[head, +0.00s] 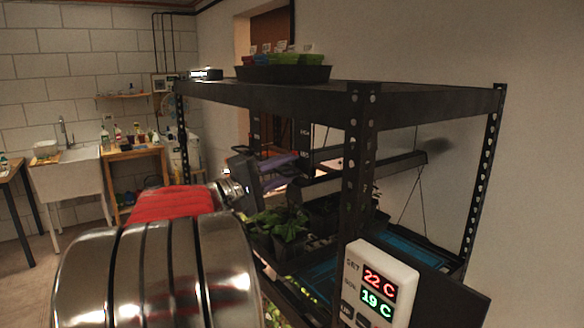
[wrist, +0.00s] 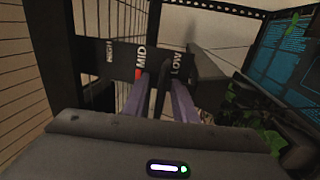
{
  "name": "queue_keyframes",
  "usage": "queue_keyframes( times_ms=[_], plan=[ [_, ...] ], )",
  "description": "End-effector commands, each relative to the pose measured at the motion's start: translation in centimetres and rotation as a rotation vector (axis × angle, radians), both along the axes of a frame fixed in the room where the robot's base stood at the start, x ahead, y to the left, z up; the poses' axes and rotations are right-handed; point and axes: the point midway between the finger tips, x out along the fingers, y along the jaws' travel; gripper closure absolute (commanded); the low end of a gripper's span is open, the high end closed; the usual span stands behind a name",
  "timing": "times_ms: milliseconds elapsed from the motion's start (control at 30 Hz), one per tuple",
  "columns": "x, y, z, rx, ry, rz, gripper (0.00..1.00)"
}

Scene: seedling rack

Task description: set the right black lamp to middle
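In the wrist view my gripper (wrist: 162,80) has its two purple fingers on either side of a narrow dark upright piece (wrist: 159,92); whether they touch it is unclear. Just beyond is a black plate (wrist: 122,61) lettered HIGH, MID and LOW, with a small red mark beside MID. The dark piece stands between the MID and LOW words. A black block (wrist: 209,80) sits right of LOW. In the head view a long black lamp (head: 365,177) hangs by thin cords under the rack's top shelf. My gripper (head: 272,162) reaches in beside its left end, partly hidden by my wrist.
The rack's front post (head: 358,190) stands close to the right of my arm. A white control box (head: 378,284) reads 22 C and 19 C. Green seedlings (head: 288,226) stand below the gripper. A black tray (head: 283,74) with coloured pots sits on top.

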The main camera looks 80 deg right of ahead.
Motion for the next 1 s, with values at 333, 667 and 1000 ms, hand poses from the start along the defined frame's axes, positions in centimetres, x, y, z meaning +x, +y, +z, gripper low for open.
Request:
queue_keyframes(
  times_ms=[333,667,1000],
  plan=[
    [1.4,1.3,-0.3,0.0,0.0,0.001,0.75],
    [4.9,4.6,-1.3,0.001,0.0,0.002,0.75],
    [8.3,8.1,-2.1,0.0,0.0,0.001,0.75]
  ],
)
